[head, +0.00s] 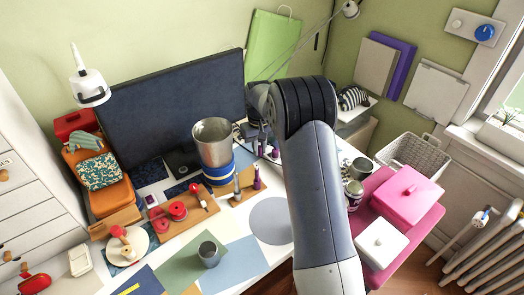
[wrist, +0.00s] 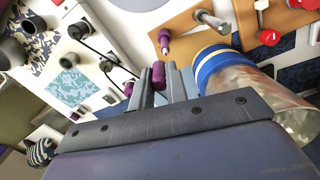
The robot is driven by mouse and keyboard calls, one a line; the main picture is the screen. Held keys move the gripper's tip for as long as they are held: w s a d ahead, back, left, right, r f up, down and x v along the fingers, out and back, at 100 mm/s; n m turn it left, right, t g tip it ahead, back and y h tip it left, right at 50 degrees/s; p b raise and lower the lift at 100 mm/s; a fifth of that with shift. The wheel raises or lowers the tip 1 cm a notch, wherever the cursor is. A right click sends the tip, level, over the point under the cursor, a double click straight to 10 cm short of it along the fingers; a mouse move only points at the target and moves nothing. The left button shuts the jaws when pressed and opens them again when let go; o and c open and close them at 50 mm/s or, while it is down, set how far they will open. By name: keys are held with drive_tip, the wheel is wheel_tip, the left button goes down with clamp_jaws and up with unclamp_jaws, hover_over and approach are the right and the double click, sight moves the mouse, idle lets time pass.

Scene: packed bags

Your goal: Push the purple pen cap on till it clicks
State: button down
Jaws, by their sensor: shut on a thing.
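My gripper (wrist: 160,85) is shut on the purple pen cap (wrist: 158,74), which sticks out a little past the fingertips in the wrist view. A purple pen (wrist: 164,40) with a pale tip stands on a wooden board, apart from the cap in that picture. In the head view the purple pen (head: 257,181) stands upright at the board's right end. My gripper (head: 262,140) is partly hidden behind my arm there, above and behind the pen. I cannot tell how well cap and pen line up.
A metal cup with a blue band (head: 213,145) stands close left of my gripper. A grey upright piece (head: 237,186) stands beside the pen. A monitor (head: 170,110) is behind. Red items (head: 178,209) lie on another board. A pink box (head: 408,195) is at the right.

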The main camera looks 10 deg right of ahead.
drive_tip(key=shift+w+a+r, duration=0.3)
drive_tip(key=shift+w+a, duration=0.2)
drive_tip(key=shift+f, duration=0.1)
drive_tip(key=shift+f+b, duration=1.35)
drive_tip(key=shift+f, duration=1.2)
drive_tip(key=shift+f+b, duration=1.05)
drive_tip(key=shift+f, duration=0.6)
drive_tip(key=c, duration=1.3)
unclamp_jaws()
drive_tip(key=shift+r, duration=0.1)
wheel_tip(320, 180, up, 11)
drive_tip(key=shift+f+b, duration=0.1)
drive_tip(key=shift+b, duration=0.45)
